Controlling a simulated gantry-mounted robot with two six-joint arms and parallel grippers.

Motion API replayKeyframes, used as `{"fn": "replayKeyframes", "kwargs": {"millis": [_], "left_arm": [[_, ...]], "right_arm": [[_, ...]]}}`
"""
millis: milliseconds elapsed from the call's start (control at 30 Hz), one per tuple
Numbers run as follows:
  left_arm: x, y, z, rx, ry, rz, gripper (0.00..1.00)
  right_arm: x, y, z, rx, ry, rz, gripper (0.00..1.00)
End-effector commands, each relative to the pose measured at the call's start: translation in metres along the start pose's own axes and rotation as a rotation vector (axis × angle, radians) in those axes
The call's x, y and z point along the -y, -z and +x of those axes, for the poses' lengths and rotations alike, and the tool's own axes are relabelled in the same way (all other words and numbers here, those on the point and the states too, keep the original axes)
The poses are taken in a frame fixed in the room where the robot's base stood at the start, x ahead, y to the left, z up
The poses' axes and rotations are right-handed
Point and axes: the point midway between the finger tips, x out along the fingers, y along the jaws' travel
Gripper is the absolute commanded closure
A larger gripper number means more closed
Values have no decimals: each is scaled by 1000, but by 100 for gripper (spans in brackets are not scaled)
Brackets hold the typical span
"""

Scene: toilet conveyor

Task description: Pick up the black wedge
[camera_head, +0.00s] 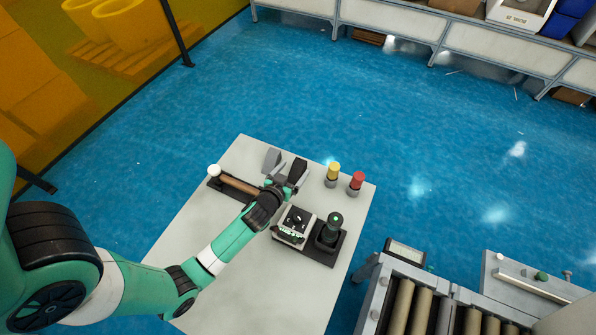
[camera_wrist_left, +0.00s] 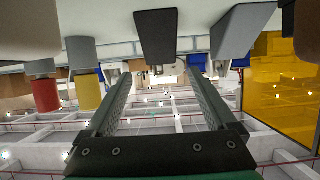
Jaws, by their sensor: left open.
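The black wedge (camera_head: 297,168) stands near the far edge of the pale table, partly covered by my left gripper (camera_head: 290,177). In the left wrist view the black wedge (camera_wrist_left: 157,36) hangs from the table at the top, because that picture is upside down. My left gripper (camera_wrist_left: 158,105) is open there, its two fingers apart and empty. The wedge lies ahead, lined up with the gap between the fingers. I cannot tell whether any finger touches it. My right gripper is in neither view.
A grey wedge (camera_head: 271,160) stands left of the black one. A yellow-topped cylinder (camera_head: 333,173) and a red-topped one (camera_head: 356,182) stand to the right. A roller with a white knob (camera_head: 214,170) and a boxed device (camera_head: 294,224) flank my left arm. The table front (camera_head: 255,290) is clear.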

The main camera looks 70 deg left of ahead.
Motion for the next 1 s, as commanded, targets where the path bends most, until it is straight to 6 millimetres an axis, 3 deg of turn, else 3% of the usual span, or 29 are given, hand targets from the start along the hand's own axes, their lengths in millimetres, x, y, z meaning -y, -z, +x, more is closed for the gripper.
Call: {"fn": "replayKeyframes", "kwargs": {"millis": [167,433,700,1000], "left_arm": [[1,-3,7,1,1,0,10],[2,-10,49,-1,2,-1,10],[2,-7,53,1,1,0,10],[2,-7,53,1,1,0,64]], "right_arm": [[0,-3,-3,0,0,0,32],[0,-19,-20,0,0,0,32],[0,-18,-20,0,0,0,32],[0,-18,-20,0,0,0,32]]}}
